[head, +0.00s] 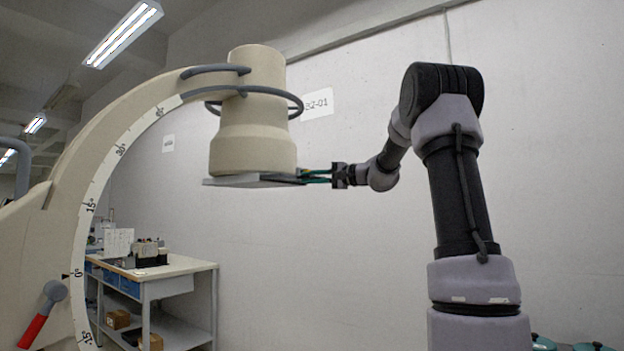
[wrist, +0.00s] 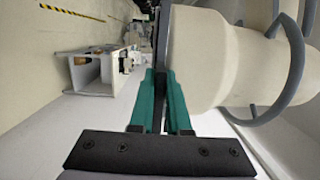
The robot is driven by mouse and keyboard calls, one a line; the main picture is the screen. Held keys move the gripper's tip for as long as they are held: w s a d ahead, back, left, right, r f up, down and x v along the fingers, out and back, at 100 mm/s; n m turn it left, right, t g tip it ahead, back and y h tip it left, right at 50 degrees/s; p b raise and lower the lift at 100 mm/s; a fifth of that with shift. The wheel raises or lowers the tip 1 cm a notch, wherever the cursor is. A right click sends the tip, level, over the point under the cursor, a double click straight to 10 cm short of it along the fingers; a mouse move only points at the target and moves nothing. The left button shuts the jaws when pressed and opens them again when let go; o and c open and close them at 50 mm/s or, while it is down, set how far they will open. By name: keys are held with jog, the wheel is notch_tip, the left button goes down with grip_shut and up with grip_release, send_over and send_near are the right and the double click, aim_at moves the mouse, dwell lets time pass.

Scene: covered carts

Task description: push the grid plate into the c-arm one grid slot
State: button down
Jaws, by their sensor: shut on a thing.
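The c-arm (head: 95,170) is beige, with a scale along its curved arm. Its thick beige head (head: 252,135) points down and also shows in the wrist view (wrist: 225,60). A flat grey grid plate (head: 235,182) lies level at the underside of that head. How deep it sits in the slot cannot be told. My gripper (head: 304,175) reaches in from the right at the plate's height, with teal fingers shut on the plate's near edge. In the wrist view, the fingers (wrist: 160,80) close on a thin dark edge running along the head. The slot itself is hidden.
Grey curved rails (head: 285,97) ring the head above the plate. A red-handled lever (head: 38,322) is at lower left. A workbench (head: 165,272) with equipment stands low behind. The space beneath the plate looks free.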

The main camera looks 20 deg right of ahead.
aim_at(316, 177)
jog(key=shift+w+d+x, duration=0.15)
jog(key=shift+w+x, duration=0.05)
jog(key=shift+x, duration=1.1)
jog(key=shift+w+d+x, duration=0.15)
jog(key=shift+x, duration=1.15)
jog(key=shift+w+d+x, duration=0.2)
jog(key=shift+x, duration=1.15)
jog(key=c, duration=0.8)
grip_release()
jog(key=shift+d, duration=0.1)
jog(key=v, duration=1)
jog(key=shift+s+d, duration=0.15)
jog(key=shift+s, duration=0.15)
